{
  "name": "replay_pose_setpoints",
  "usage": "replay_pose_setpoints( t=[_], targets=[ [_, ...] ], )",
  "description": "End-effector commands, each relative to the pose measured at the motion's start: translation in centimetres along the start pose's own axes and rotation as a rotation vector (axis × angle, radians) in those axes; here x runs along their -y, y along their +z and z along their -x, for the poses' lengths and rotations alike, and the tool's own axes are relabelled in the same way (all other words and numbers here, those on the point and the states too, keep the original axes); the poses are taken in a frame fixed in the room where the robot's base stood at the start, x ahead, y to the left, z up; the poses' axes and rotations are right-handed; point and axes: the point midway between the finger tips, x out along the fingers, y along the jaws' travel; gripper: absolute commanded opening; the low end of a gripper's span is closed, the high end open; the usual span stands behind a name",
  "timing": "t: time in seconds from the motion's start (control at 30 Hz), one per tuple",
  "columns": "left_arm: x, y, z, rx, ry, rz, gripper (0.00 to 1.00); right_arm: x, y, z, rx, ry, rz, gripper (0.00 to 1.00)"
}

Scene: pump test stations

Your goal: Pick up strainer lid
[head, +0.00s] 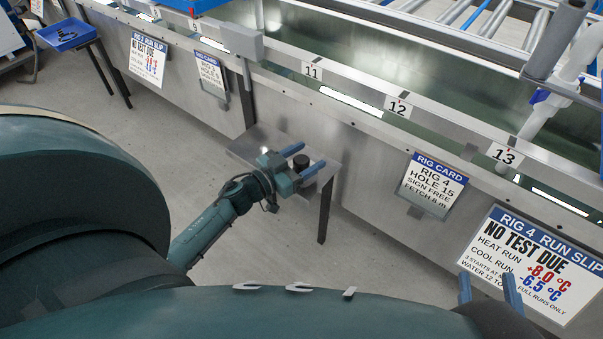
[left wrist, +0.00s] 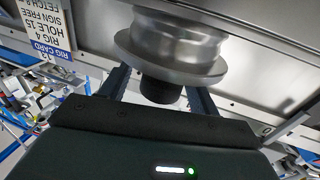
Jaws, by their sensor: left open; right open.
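The strainer lid is a round silver metal piece with a black knob. In the head view its black knob (head: 301,161) shows above a small metal side shelf (head: 252,146). In the left wrist view the silver lid (left wrist: 172,58) is large and close, with its black knob (left wrist: 160,92) towards my gripper. My left gripper (head: 313,155) is open, with one blue-grey finger on each side of the knob; a gap shows beside it. My right gripper (head: 487,277) is open and empty at lower right, in front of the run slip.
A long metal trough (head: 365,135) with hole labels 11, 12 and 13 runs behind the shelf. A rig card (head: 432,184) and a rig 4 run slip (head: 530,262) hang on its front. A blue tray (head: 66,34) stands at far left. The floor before the shelf is clear.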

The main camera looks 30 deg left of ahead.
Motion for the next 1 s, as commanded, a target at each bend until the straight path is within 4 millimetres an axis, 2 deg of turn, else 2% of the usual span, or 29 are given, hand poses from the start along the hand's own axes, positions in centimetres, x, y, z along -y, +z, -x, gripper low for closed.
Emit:
replay_pose_setpoints(
  t=[0.27,0.8,1.0],
  targets=[
    [-0.02,0.0,-0.41,0.001,0.0,-0.001,0.62,0.03,-0.09,-0.02,-0.007,-0.001,0.0,0.41],
    [0.01,-0.1,-0.41,-0.001,0.001,-0.001,0.2,0.05,-0.05,-0.01,-0.005,-0.001,0.0,0.41],
    [0.02,-0.21,-0.41,-0.001,0.001,-0.002,0.2,0.03,-0.1,-0.02,-0.004,-0.001,0.0,0.41]
  ],
)
